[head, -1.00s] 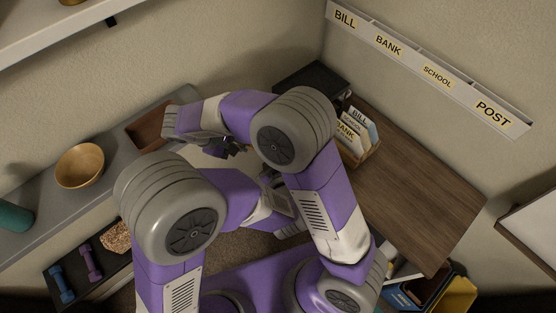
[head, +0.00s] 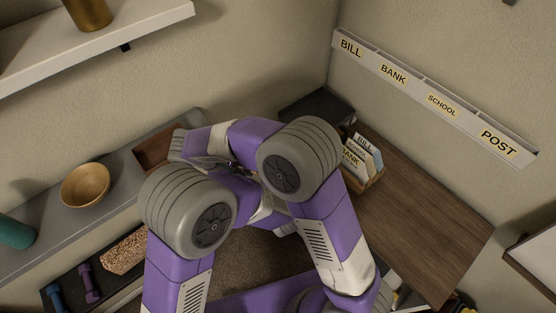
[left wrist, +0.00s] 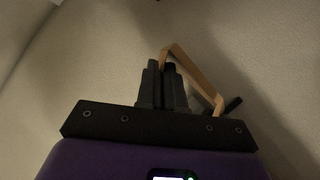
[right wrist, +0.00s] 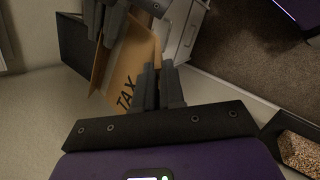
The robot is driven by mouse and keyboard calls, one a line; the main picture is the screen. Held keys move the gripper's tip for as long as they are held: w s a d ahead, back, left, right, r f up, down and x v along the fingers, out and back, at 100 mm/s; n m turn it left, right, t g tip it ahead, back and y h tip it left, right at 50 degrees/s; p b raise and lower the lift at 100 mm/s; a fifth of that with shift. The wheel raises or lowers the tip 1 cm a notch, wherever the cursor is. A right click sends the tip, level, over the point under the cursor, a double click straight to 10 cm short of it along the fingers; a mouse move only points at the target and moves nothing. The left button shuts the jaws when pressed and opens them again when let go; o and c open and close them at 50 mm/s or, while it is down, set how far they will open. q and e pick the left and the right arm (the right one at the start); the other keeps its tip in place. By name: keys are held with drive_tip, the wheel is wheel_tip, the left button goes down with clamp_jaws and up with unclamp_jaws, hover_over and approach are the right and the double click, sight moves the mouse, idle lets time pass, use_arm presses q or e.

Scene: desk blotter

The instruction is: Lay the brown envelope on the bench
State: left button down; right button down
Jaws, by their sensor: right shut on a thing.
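The brown envelope (right wrist: 128,68), marked TAX, is in the air in the right wrist view. My right gripper (right wrist: 158,72) is shut on its edge; in the head view this gripper (head: 212,163) is small and partly covered by my arms. My left gripper (right wrist: 105,22) is at the envelope's other end. In the left wrist view the envelope (left wrist: 195,75) shows almost edge-on, and the left gripper (left wrist: 163,68) looks shut on it. The grey bench (head: 125,182) runs along the left wall; a wooden desk top (head: 425,210) is on the right.
A wooden bowl (head: 85,185), a teal item (head: 14,231) and a brown tray (head: 155,150) stand on the grey bench. A letter holder (head: 362,165) is on the desk. A labelled wall rack (head: 435,97) hangs above. Dumbbells (head: 88,283) lie lower left.

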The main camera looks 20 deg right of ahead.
drive_tip(key=c, duration=1.1)
unclamp_jaws()
drive_tip(key=shift+c, duration=0.2)
drive_tip(key=v, duration=0.7)
drive_tip(key=shift+a+r, duration=0.2)
